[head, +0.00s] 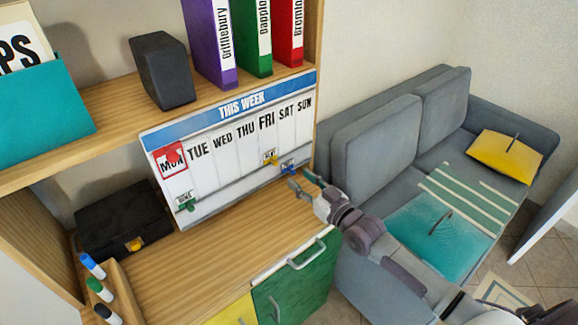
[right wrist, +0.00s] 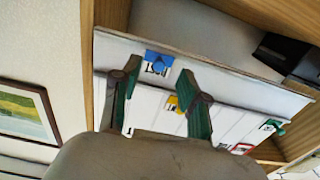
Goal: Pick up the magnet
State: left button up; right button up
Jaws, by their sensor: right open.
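A whiteboard planner (head: 230,185) headed "THIS WEEK" leans in the shelf unit and carries several small magnets. A blue magnet (head: 289,169) is at its lower right, a yellow magnet (head: 270,158) just left of it, a green magnet (head: 187,205) at the lower left, and a red magnet (head: 173,157) on the MON card. My right gripper (head: 301,180) is open and empty, close to the blue magnet. In the right wrist view the blue magnet (right wrist: 158,60) lies between and beyond the parted fingertips (right wrist: 157,76). Contact cannot be told. My left gripper is out of view.
The wooden shelf surface (head: 185,270) in front of the board is mostly clear. A black box (head: 122,218) stands left, with several markers (head: 99,288) in front. A green drawer front (head: 297,290) is below; a grey sofa (head: 385,145) stands right.

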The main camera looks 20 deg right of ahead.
aim_at(294, 173)
jog(key=x, duration=0.3)
jog(key=shift+w, duration=0.2)
grip_shut()
